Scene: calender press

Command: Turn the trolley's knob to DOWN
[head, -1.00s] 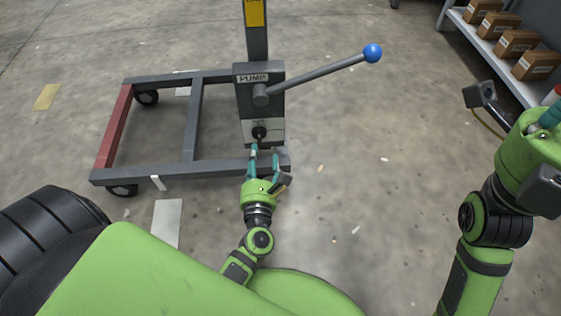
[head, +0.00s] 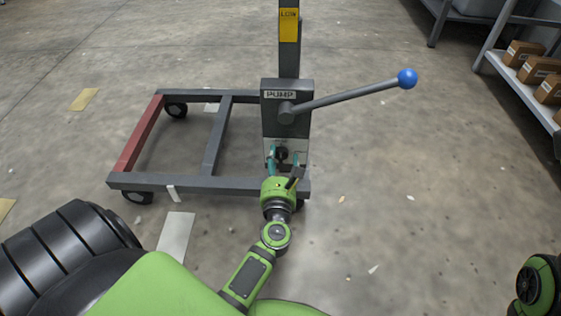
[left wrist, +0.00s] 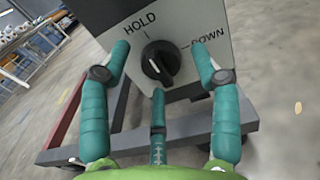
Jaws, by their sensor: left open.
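The black round knob (left wrist: 161,62) sits on the pale plate of the trolley's pump box, between the HOLD label (left wrist: 139,24) at upper left and the DOWN label (left wrist: 207,37) at right. A light mark shows on its face; which label it points to I cannot tell surely. In the head view the knob (head: 282,153) is partly hidden by my left gripper (head: 284,158). My left gripper (left wrist: 160,62) is open, with teal fingers to the left, right and below the knob; no clear contact shows. My right gripper is out of view.
The pump box (head: 286,88) carries a grey lever with a blue ball (head: 407,78) reaching right. The trolley's grey frame (head: 214,140) with a red bar (head: 139,133) lies to the left. Shelves with boxes (head: 540,70) stand far right. Floor right of the trolley is clear.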

